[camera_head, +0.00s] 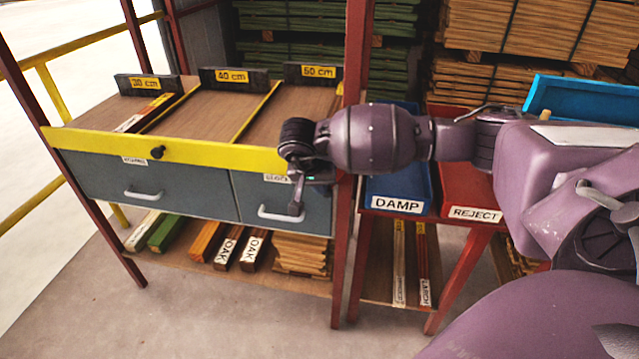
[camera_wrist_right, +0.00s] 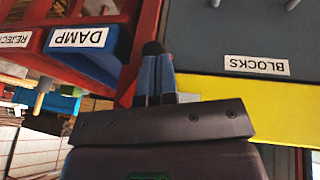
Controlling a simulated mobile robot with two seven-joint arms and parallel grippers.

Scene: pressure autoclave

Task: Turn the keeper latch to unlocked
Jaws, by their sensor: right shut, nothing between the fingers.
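My left gripper is not in view.
A red post (camera_head: 346,230) stands just right of my right gripper. The blue DAMP bin (camera_head: 398,190) and red REJECT bin (camera_head: 470,190) lie beyond it. Wood pieces lie on the shelf (camera_head: 180,258) below the drawers. Space before the left drawer is clear.

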